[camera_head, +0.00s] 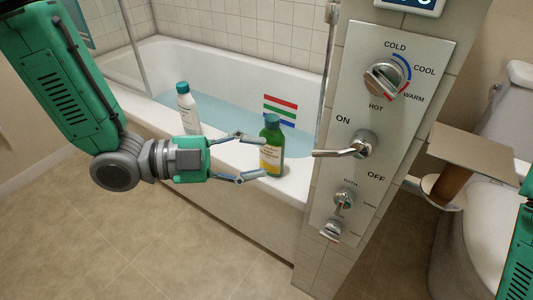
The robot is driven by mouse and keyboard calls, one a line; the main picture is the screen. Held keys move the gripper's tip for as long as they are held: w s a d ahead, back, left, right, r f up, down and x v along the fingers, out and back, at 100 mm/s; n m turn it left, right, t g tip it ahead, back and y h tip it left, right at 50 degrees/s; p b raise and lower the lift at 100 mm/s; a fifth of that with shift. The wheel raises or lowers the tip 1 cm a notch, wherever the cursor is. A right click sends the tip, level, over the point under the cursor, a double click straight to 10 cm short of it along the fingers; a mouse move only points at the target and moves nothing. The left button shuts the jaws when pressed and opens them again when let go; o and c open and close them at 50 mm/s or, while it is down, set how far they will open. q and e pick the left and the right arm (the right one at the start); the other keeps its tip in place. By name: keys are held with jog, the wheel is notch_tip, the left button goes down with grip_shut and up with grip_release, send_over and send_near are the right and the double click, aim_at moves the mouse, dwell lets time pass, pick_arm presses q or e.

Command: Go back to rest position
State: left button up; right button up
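My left arm comes in from the left. Its gripper (263,157) is open, with the two fingers spread apart beside a green bottle (271,158).
A white bottle (187,112) with a teal cap stands on the rim of the bathtub (240,213), which holds water. A shower control panel (380,120) with knobs and levers stands right of the tub. A toilet (490,215) is at the right. Tiled floor (120,240) in front is clear.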

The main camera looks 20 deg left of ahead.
dwell(0.3)
pick_arm(q)
jog(key=s+a+f+n+y+p, duration=0.2)
jog(key=a+f+n+y+p, duration=0.15)
jog(key=f+n, duration=0.3)
jog(key=s+a+f+n+y+p, duration=0.25)
jog(key=f+n+y, duration=0.25)
jog(key=f, duration=0.3)
jog(key=s+a+f+n+g+y+p, duration=0.1)
jog(key=s+a+f+n+g+y, duration=0.2)
jog(key=s, duration=0.4)
jog(key=s+a+f+n+g+y+p, duration=0.2)
jog(key=s+a+f+n+g+y, duration=0.1)
jog(key=s+a+n, duration=0.4)
jog(key=shift+s+f+y, duration=0.3)
jog(key=shift+f+y, duration=0.15)
jog(key=shift+f, duration=0.5)
